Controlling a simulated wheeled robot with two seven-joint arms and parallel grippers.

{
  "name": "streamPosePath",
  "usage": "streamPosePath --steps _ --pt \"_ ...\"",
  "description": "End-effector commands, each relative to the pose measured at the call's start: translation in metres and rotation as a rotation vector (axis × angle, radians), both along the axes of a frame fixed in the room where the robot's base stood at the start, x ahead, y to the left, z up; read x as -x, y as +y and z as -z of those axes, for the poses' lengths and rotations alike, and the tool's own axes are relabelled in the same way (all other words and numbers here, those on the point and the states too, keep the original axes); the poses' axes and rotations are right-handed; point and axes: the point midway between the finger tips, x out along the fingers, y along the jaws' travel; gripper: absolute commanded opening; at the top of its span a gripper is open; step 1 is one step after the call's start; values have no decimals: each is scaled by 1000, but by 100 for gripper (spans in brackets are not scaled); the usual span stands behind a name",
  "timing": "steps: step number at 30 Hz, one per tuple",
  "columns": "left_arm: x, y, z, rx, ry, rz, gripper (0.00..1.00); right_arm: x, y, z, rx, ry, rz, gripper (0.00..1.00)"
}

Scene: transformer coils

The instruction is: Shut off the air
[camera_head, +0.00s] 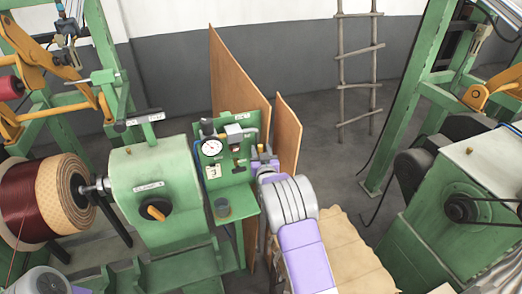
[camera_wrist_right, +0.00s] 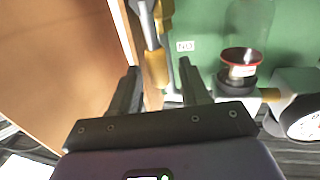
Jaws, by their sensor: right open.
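A green panel (camera_head: 222,178) carries a round white gauge (camera_head: 211,147), pipe fittings and a small label. In the right wrist view, a grey pipe with a brass-yellow fitting (camera_wrist_right: 155,68) runs beside a small white label (camera_wrist_right: 185,46). My right gripper (camera_head: 262,160) is at the panel's right edge. In the right wrist view its two dark fingers (camera_wrist_right: 158,78) are apart, with the yellow fitting showing between their tips; I cannot tell whether they touch it. The valve handle is not clearly distinguishable. My left gripper is not in view.
Brown boards (camera_head: 238,85) stand close behind and right of the panel. A green winding machine (camera_head: 155,180) with a copper coil (camera_head: 40,195) stands left.

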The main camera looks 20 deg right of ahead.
Motion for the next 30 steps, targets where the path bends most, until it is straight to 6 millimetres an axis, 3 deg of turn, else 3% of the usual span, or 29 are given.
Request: streamPosePath --steps 9,18,30 --pt "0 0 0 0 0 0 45 -2 -1 1 0 1 1 46" --pt "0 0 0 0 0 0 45 -2 -1 0 0 1 0 1" --pt "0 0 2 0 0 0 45 -2 -1 1 -9 0 0 0"
